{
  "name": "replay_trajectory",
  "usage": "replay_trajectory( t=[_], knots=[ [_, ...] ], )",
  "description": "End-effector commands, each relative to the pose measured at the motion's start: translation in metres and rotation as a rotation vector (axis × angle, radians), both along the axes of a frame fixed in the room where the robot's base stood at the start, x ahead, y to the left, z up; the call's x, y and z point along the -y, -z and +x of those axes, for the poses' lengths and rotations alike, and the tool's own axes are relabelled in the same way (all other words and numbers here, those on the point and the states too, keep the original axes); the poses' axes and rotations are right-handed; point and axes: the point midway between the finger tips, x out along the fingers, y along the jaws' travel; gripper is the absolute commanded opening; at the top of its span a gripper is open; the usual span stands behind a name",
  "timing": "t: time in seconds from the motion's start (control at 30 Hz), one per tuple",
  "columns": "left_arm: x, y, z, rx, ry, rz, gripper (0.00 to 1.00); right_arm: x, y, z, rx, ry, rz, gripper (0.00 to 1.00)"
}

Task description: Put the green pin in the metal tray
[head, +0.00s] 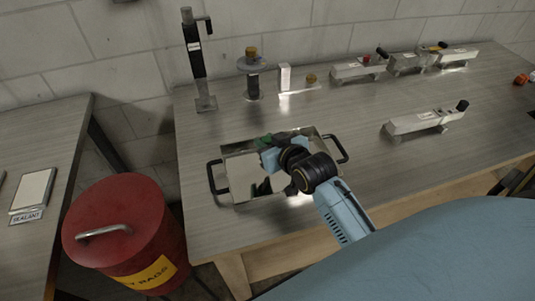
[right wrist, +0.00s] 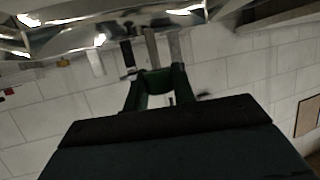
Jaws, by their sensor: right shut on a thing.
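The metal tray (head: 240,188) is a shiny rectangular tray with black handles on its left and right sides, lying on the workbench. My right gripper (head: 268,152) is over the back part of the tray, shut on the green pin (head: 264,141). The shiny tray edge (right wrist: 100,32) runs across the top of that view. I cannot tell whether the pin touches the tray. My left gripper is not in view.
A black post tool (head: 198,75) and a round-topped fixture (head: 252,75) stand behind the tray. Several metal blocks with levers (head: 420,122) lie to the right. A red bin (head: 125,225) stands left of the bench. The bench is clear between tray and blocks.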

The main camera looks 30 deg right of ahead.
Motion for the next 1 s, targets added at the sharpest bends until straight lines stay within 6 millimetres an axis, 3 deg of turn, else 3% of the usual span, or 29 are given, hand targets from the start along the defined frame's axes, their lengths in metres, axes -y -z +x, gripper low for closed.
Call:
replay_trajectory(
  t=[0.4, 0.8, 0.83, 1.0],
  knots=[
    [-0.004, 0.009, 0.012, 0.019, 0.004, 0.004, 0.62, 0.0, 0.049, 0.0, 0.0, -0.001, -0.001, 0.04],
    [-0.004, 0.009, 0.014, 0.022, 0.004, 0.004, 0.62, 0.0, 0.052, 0.0, 0.002, 0.0, -0.001, 0.04],
    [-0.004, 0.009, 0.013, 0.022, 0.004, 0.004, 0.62, 0.0, 0.052, 0.0, 0.002, 0.0, -0.001, 0.28],
    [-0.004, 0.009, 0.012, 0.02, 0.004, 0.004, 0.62, 0.0, 0.052, 0.0, 0.002, 0.0, -0.001, 0.47]
  ],
)
